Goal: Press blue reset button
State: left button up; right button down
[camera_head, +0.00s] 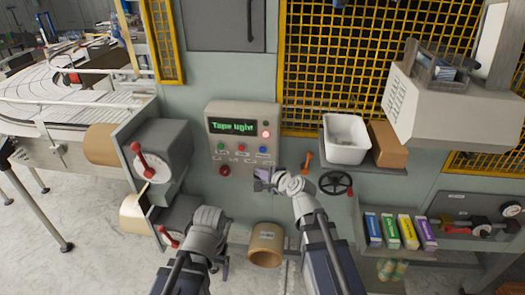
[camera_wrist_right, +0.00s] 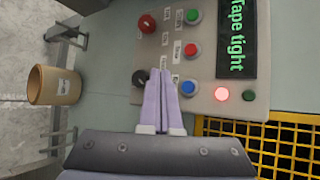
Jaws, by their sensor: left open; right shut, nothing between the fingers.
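The blue button (camera_head: 263,149) is the rightmost of three coloured buttons on the grey control panel (camera_head: 214,112). The panel display (camera_head: 233,127) reads "Tape tight".
The panel also has a red button (camera_wrist_right: 192,50), a green button (camera_wrist_right: 194,16), a red mushroom knob (camera_wrist_right: 147,22), a black knob (camera_wrist_right: 140,77) and a lit red lamp (camera_wrist_right: 221,93). A white bin (camera_head: 346,150) and handwheel (camera_head: 336,183) are to the right.

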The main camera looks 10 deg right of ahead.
aim_at(263, 150)
jog(key=shift+w+d, duration=0.45)
jog(key=shift+w, duration=0.95)
jog(key=shift+w+d, duration=0.45)
jog(key=shift+w, duration=0.95)
jog(key=shift+w+d, duration=0.45)
jog(key=shift+w, duration=0.95)
jog(key=shift+w, duration=0.1)
jog(key=shift+w+d, duration=0.1)
jog(key=shift+w, duration=0.2)
jog(key=shift+w+d, duration=0.15)
jog(key=shift+w, duration=0.3)
jog(key=shift+s, duration=0.2)
jog(key=shift+s+a, duration=0.25)
jog(key=shift+s, duration=0.45)
